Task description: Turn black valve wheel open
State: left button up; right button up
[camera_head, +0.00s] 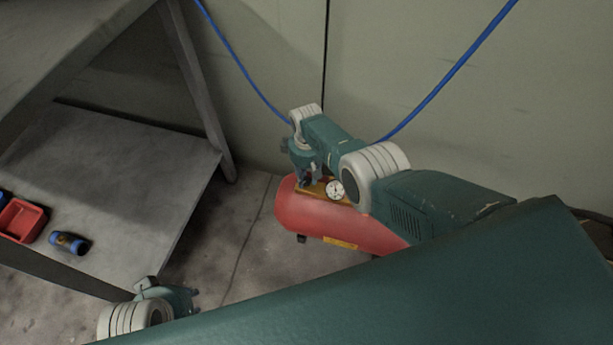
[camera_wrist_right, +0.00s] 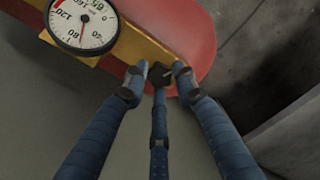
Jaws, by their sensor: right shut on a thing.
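The black valve wheel (camera_wrist_right: 160,74) is small and dark and sits at the end of the yellow-brown manifold block (camera_wrist_right: 148,45) in the right wrist view. My right gripper (camera_wrist_right: 157,80) has its blue fingers closed around the wheel, with fingertips on either side of it and a third finger below. In the head view my right gripper (camera_head: 306,180) reaches down to the top of the red tank (camera_head: 335,222), and the wheel is hidden there. My left gripper (camera_head: 190,298) shows only partly at the lower left, away from the tank; its fingers are not clear.
A round white gauge (camera_head: 336,190) stands on the block beside the wheel and also shows in the right wrist view (camera_wrist_right: 82,25). A grey shelf table (camera_head: 130,190) holds a red bin (camera_head: 22,220) and a blue-ended cylinder (camera_head: 70,242). Blue hoses (camera_head: 440,85) hang by the wall. Bare floor lies left of the tank.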

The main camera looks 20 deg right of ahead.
aim_at(306, 180)
jog(key=o, duration=1.2)
jog(key=shift+c, duration=0.2)
jog(key=shift+r, duration=0.15)
notch_tip(306, 180, up, 12)
